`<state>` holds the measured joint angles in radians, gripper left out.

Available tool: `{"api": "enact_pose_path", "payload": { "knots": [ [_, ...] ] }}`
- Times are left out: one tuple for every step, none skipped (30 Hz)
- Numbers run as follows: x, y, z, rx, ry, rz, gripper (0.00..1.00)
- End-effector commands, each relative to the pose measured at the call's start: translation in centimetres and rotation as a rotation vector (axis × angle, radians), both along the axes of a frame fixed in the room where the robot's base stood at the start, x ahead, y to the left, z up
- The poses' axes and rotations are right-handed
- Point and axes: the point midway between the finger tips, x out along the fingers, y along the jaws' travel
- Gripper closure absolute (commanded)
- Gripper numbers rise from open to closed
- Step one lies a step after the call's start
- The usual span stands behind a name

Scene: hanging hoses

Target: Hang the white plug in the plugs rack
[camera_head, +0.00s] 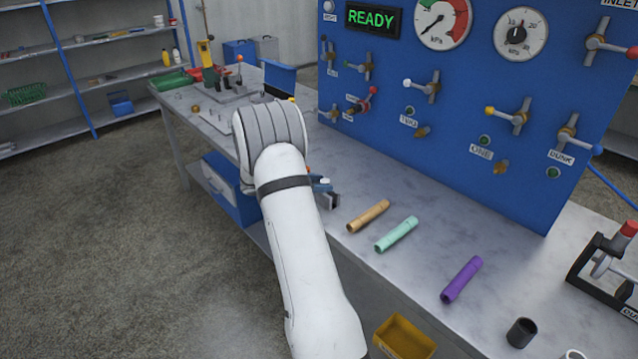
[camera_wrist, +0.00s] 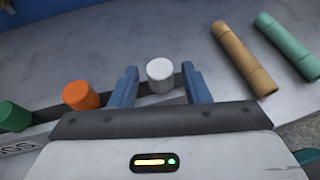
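The white plug (camera_wrist: 160,70) is upright, at the right end of the dark plugs rack (camera_wrist: 112,98) in the wrist view. My gripper (camera_wrist: 163,80) has its two blue fingers on either side of the white plug, with a small gap showing on each side. The gripper is open. How deep the plug sits in the rack is hidden. An orange plug (camera_wrist: 81,95) and a green plug (camera_wrist: 14,116) stand in the rack to the left. In the head view, my arm hides most of the rack, and a small white top (camera_head: 325,181) shows beside my gripper.
Tan (camera_head: 369,216), mint (camera_head: 397,234) and purple (camera_head: 462,279) tubes lie on the bench (camera_head: 420,270) to the right. A blue panel (camera_head: 450,130) with valves and gauges rises behind. A black cup (camera_head: 521,332) stands near the front edge, with a yellow bin (camera_head: 404,338) below.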

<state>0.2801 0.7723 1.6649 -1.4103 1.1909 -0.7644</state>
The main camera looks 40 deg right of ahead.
Motion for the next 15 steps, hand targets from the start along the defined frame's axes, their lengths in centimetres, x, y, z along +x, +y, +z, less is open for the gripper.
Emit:
{"api": "enact_pose_path", "payload": {
  "knots": [
    [0.0, 0.0, 0.0, 0.0, 0.0, 0.0, 0.53],
    [0.0, 0.0, 0.0, 0.0, 0.0, 0.0, 0.51],
    [0.0, 0.0, 0.0, 0.0, 0.0, 0.0, 0.5],
    [0.0, 0.0, 0.0, 0.0, 0.0, 0.0, 0.5],
    [0.0, 0.0, 0.0, 0.0, 0.0, 0.0, 0.5],
    [0.0, 0.0, 0.0, 0.0, 0.0, 0.0, 0.5],
    [0.0, 0.0, 0.0, 0.0, 0.0, 0.0, 0.5],
    [0.0, 0.0, 0.0, 0.0, 0.0, 0.0, 0.5],
    [0.0, 0.1, 0.0, 0.0, 0.0, 0.0, 0.5],
    [0.0, 0.2, 0.1, 0.0, 0.0, 0.0, 0.5],
    [0.1, 0.3, 0.1, 0.0, 0.0, 0.001, 0.5],
    [0.2, 0.7, 0.3, 0.0, -0.001, 0.001, 0.5],
    [0.2, 1.0, 0.4, 0.0, -0.002, 0.001, 0.5],
    [0.3, 1.4, 0.6, 0.0, -0.002, 0.001, 0.5],
    [0.4, 2.0, 0.8, 0.0, -0.002, 0.002, 0.5]
  ]
}}
